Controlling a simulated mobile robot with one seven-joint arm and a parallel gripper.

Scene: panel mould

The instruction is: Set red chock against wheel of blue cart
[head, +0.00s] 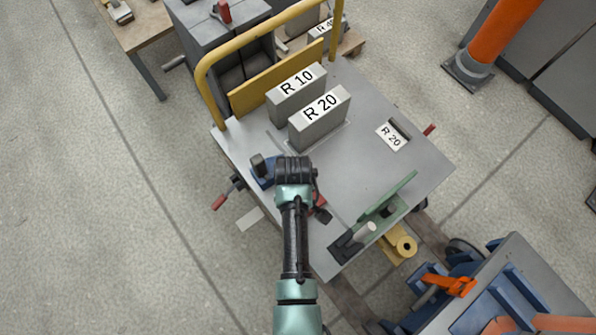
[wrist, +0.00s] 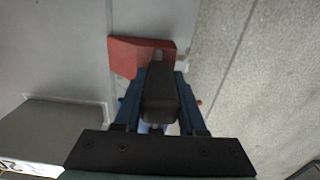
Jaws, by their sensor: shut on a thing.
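My gripper (head: 295,180) is over the near left part of the grey table. In the wrist view it (wrist: 160,90) is shut on the dark grip of the red chock (wrist: 128,56), whose red body shows just beyond the fingers. In the head view the red chock (head: 318,201) is mostly hidden by my wrist. I cannot tell whether it touches the table top. The blue cart (head: 476,318) stands at the bottom right, apart from the chock; a dark wheel (head: 462,249) shows at its far left corner.
The grey table (head: 365,105) has a yellow rail (head: 262,38) and blocks marked R 10 (head: 297,88) and R 20 (head: 320,118). A blue piece with a dark knob (head: 262,171) is beside my gripper. A green bracket (head: 388,206) lies toward the cart. Floor at left is clear.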

